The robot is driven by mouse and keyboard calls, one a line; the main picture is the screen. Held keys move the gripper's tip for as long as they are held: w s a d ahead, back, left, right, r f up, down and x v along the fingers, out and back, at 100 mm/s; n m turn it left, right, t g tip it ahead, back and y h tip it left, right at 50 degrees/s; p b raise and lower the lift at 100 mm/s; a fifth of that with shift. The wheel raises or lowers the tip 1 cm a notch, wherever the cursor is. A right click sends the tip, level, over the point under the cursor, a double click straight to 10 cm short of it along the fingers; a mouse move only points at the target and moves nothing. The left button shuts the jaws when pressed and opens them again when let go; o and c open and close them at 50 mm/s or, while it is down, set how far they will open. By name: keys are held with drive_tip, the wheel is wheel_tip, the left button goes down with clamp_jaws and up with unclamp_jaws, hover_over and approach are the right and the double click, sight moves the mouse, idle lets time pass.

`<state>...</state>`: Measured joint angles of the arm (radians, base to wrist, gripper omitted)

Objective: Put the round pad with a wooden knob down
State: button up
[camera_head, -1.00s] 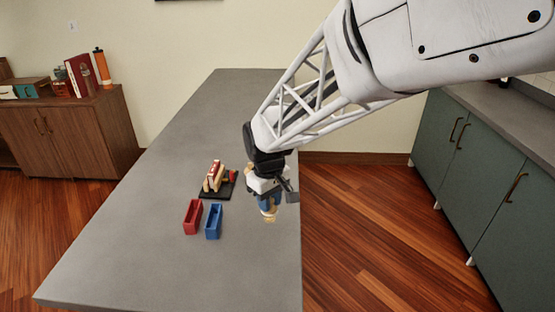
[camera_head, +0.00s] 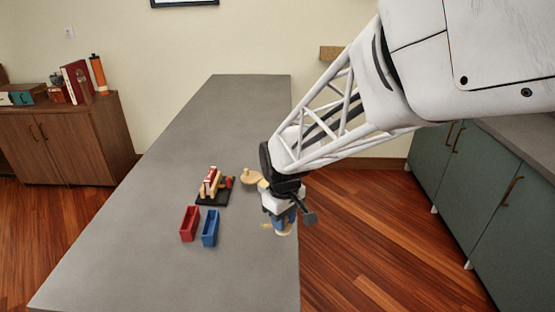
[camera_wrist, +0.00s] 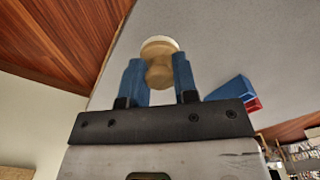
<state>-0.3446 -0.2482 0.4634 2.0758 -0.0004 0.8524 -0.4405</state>
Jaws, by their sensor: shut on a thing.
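My gripper (camera_head: 281,219) points down near the right edge of the grey table. In the wrist view its blue fingers (camera_wrist: 159,80) are shut on the wooden knob of the round pad (camera_wrist: 160,46). The pad is a tan piece with a pale rim, beyond the fingertips. In the head view, the pad (camera_head: 284,232) shows only as a small tan bit below the fingers. I cannot tell whether it touches the table. Another tan round piece with a knob (camera_head: 251,178) stands on the table behind my gripper, partly hidden by my arm.
A red bin (camera_head: 189,224) and a blue bin (camera_head: 210,228) stand left of my gripper. Behind them is a black base (camera_head: 213,197) with wooden and red pieces. The grey table (camera_head: 150,260) is clear at the near end. Its right edge drops to the floor.

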drive_tip(key=shift+s+d+f, duration=0.3)
drive_tip(key=shift+s+d, duration=0.1)
drive_tip(key=shift+d, duration=0.3)
drive_tip(key=shift+w, duration=0.1)
drive_tip(key=w+a, duration=0.1)
drive_tip(key=w, duration=0.4)
drive_tip(key=w+a+f, duration=0.1)
drive_tip(key=w+a, duration=0.1)
drive_tip(key=w, duration=0.3)
drive_tip(key=w+a, duration=0.2)
drive_tip(key=w, duration=0.3)
drive_tip(key=shift+f, duration=0.25)
drive_tip(key=shift+f, duration=1.75)
drive_tip(key=shift+f, duration=0.15)
